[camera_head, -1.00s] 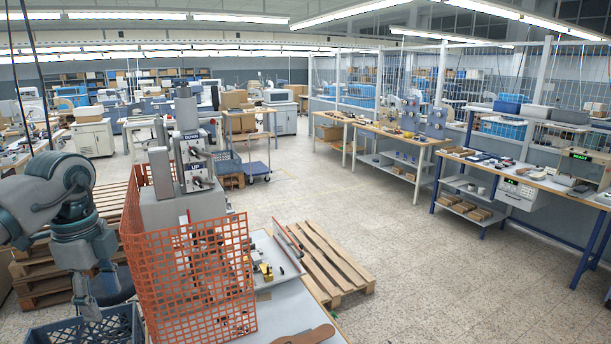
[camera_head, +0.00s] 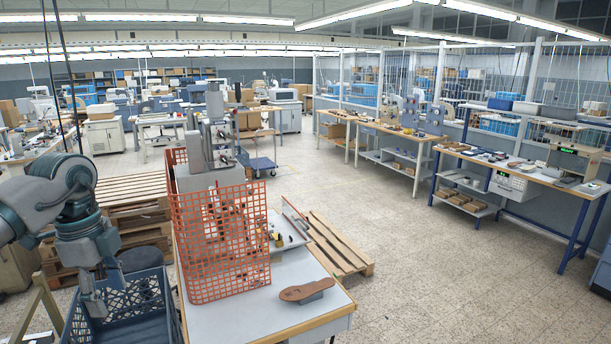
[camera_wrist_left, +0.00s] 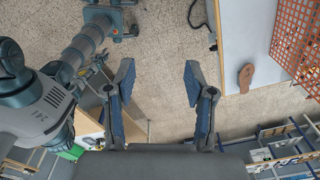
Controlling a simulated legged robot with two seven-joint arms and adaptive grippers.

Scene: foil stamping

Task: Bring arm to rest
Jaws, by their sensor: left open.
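My left arm comes in at the left of the head view. Its gripper (camera_head: 95,300) points down, over or in front of the blue crate (camera_head: 150,327); I cannot tell which. In the left wrist view the left gripper's two fingers (camera_wrist_left: 158,82) are spread wide with nothing between them, above bare floor. My right gripper is not identifiable in these frames.
A white table (camera_head: 235,318) carries a press behind an orange mesh guard (camera_head: 215,245) and a brown sole-shaped piece (camera_head: 305,291). Wooden pallets (camera_head: 335,245) lie behind it. Speckled floor is clear to the right (camera_head: 440,270).

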